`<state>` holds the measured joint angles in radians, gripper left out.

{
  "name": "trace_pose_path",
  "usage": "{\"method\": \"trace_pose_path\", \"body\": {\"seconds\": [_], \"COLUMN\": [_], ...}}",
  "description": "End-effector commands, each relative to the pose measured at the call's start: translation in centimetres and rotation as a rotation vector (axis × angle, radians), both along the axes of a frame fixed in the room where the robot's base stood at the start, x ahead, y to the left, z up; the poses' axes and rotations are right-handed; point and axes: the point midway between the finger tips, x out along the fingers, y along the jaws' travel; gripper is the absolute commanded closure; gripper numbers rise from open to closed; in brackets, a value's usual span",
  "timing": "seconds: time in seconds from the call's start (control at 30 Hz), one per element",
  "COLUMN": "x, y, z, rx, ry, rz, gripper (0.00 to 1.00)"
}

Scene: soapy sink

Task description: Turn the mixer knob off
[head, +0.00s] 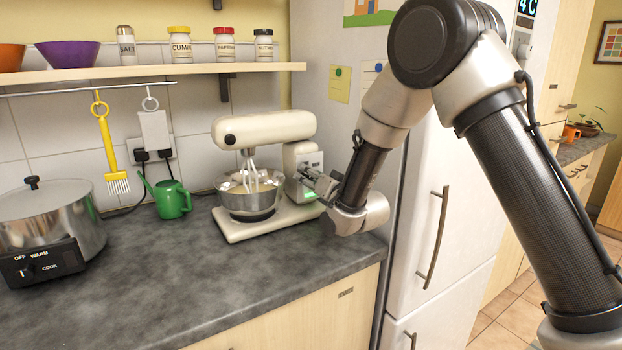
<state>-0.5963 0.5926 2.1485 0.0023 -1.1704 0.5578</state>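The cream stand mixer (268,127) stands on the dark counter near the fridge. Its whisk hangs down into a metal bowl (250,203) holding pale contents. A light control panel is on the mixer's column, with a lit green patch (309,195) low on it. My gripper (308,178) is at this panel, coming from the right with its fingertips toward it. The mixer knob cannot be made out; my gripper covers part of the panel. I cannot tell whether the fingers are open, shut or touching anything.
A green watering can (172,199) stands left of the mixer, and a slow cooker (60,222) stands at the far left. A shelf (150,72) with bowls and jars runs above. The fridge (425,200) is close on the right. The front counter is clear.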

Motion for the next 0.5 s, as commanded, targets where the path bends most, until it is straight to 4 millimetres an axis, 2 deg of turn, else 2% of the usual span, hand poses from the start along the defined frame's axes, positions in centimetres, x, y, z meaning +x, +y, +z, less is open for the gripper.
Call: {"method": "trace_pose_path", "body": {"seconds": [0.03, 0.2, 0.5], "x": [-0.01, -0.01, -0.02], "y": [-0.01, -0.02, -0.02], "z": [0.01, 0.01, 0.01], "rx": [0.000, 0.000, -0.015], "ry": [0.000, 0.000, -0.010], "rz": [0.000, 0.000, 0.000], "gripper": [0.62, 0.93, 0.95]}}
